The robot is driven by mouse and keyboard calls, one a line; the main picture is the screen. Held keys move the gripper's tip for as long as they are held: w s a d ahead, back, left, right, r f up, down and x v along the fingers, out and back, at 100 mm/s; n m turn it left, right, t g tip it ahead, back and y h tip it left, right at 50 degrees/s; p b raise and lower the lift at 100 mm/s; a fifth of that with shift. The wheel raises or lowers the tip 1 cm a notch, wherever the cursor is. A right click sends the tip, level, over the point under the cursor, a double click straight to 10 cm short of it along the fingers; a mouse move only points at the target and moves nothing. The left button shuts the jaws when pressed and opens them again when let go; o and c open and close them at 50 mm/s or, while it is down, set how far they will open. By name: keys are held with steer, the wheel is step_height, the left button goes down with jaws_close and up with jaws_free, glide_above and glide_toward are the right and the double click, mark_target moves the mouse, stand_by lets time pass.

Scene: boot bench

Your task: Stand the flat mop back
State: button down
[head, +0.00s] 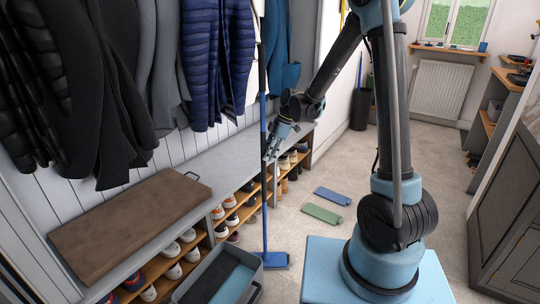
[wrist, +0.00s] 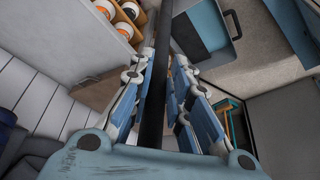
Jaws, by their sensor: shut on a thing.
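The flat mop (head: 264,195) stands upright in front of the bench, with a long dark and blue pole. Its flat blue head (head: 275,260) is at floor level beside the grey tub. My gripper (head: 270,152) is shut on the pole at about bench height. In the wrist view, the dark pole (wrist: 154,100) runs between the two blue-padded fingers of my gripper (wrist: 164,62). A dark tall bin (head: 360,110) with a blue-handled tool in it stands by the far wall; the task's resting place for the mop is not clearly marked.
The bench (head: 235,150) holds shoes below, a brown cushion (head: 130,222) on top and hanging coats above. A grey tub (head: 190,290) stands at front left. Green (head: 322,214) and blue (head: 332,196) pads lie on the floor. Floor beyond them is clear.

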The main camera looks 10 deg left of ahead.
steer(key=c, duration=1.4)
jaws_free()
steer(key=v, duration=1.2)
